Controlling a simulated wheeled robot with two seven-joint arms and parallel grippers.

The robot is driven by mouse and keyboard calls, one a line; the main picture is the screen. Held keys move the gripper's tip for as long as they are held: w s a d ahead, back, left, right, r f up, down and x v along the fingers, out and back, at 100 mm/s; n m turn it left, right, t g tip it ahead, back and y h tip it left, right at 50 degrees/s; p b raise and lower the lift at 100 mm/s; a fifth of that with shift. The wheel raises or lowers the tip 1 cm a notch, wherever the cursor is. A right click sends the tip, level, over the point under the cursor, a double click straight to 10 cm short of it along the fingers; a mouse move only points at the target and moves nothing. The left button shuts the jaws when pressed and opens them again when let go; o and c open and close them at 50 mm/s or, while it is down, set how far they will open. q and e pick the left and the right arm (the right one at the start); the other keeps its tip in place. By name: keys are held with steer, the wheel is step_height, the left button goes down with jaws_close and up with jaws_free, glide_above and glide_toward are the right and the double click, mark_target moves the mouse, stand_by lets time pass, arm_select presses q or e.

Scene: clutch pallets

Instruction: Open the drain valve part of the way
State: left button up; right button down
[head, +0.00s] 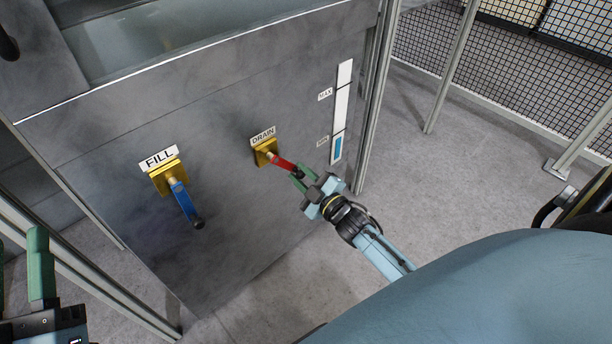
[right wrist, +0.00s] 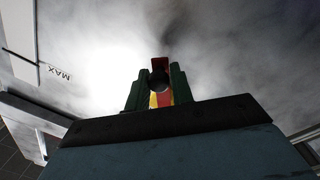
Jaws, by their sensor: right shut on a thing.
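The drain valve (head: 266,151) is a yellow body on the grey tank panel under a DRAIN label. Its red handle (head: 281,162) slants down and to the right. My right gripper (head: 299,174) is shut on the handle's dark outer end. In the right wrist view the red handle (right wrist: 160,64) shows between the green fingers, with its dark knob in front. My left gripper (head: 22,268) is at the lower left edge, partly cut off, its green fingers apart and empty, away from the valves.
The fill valve (head: 168,176), with a blue handle (head: 184,202) slanting down, is left of the drain valve. A level gauge (head: 342,110) marked MAX and MIN shows blue only near its bottom. A metal post (head: 376,100) stands at the panel's right edge. Mesh fencing (head: 500,45) is behind.

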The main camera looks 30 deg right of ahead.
arm_select(q)
steer(key=shift+w+f, duration=0.1)
steer(key=shift+f, duration=0.1)
arm_select(e)
steer(key=shift+f, duration=0.1)
steer(key=c, duration=1.3)
jaws_free()
steer(key=shift+o, duration=0.2)
steer(key=shift+s, duration=0.1)
steer(key=s, duration=0.2)
steer(key=s+p, duration=0.2)
steer(key=s, duration=0.1)
steer(key=shift+s+d, duration=0.3)
steer(key=shift+d, duration=0.05)
arm_select(q)
steer(key=s+a+f+g+y+p, duration=0.1)
steer(key=a+f+g+y, duration=0.1)
steer(key=f+g, duration=0.3)
steer(key=s+a+f+g+y+p, duration=0.1)
steer(key=a+f+g+y, duration=0.1)
steer(key=f+g, duration=0.4)
steer(key=shift+s+f+n, duration=0.3)
steer(key=shift+s+f, duration=0.05)
steer(key=shift+f, duration=2.05)
arm_select(e)
steer(key=s, duration=0.7)
steer(key=shift+s+d+f, duration=0.2)
steer(key=shift+s+d, duration=0.05)
steer(key=shift+d, duration=0.1)
